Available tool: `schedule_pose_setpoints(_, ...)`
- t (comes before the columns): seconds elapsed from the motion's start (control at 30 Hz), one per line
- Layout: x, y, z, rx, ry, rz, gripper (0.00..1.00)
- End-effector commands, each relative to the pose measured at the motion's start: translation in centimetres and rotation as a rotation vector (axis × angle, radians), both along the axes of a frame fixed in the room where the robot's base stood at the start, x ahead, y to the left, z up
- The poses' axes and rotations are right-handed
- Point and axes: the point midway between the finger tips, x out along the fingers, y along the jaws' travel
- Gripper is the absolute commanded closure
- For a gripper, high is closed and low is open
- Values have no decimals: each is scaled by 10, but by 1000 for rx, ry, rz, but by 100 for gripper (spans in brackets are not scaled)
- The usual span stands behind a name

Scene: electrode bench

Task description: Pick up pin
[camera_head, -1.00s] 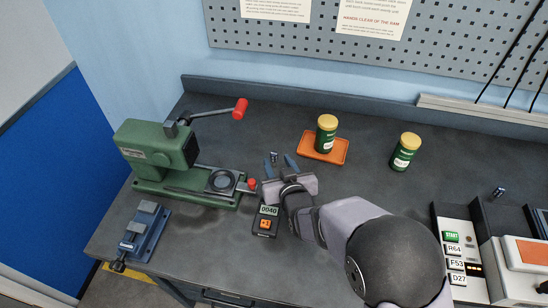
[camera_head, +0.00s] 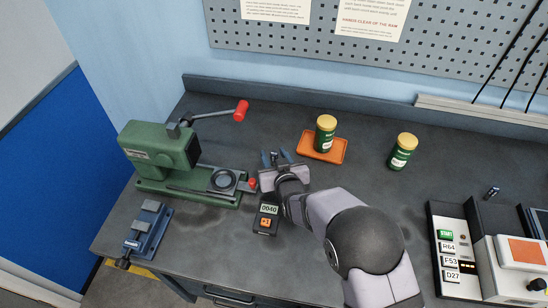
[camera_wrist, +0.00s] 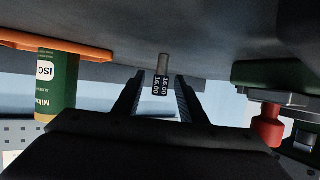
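The pin (camera_head: 274,156) is a small dark cylinder with a bare metal end, standing on the bench left of the orange tray. In the wrist view the pin (camera_wrist: 161,84) shows white "16.00" marks on its dark part. My gripper (camera_head: 275,157) is open, low over the bench, with one finger on each side of the pin. In the wrist view the gripper (camera_wrist: 160,80) shows a gap between each finger and the pin. I cannot tell whether the fingertips reach fully around it.
A green press (camera_head: 160,160) with a red-knobbed lever stands left, above a blue vise (camera_head: 147,228). A small meter reading 0040 (camera_head: 266,218) lies below my gripper. An orange tray (camera_head: 337,156) holds a green jar (camera_head: 325,136); another jar (camera_head: 402,152) stands right. A control panel (camera_head: 447,257) is at right.

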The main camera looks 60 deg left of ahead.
Motion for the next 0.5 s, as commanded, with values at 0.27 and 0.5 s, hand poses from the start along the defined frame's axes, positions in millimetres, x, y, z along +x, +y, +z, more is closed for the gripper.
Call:
schedule_pose_setpoints(0.27, 0, 0, 1, 2, -1, 0, 100)
schedule_pose_setpoints(0.5, 0, 0, 3, 2, -1, 0, 100)
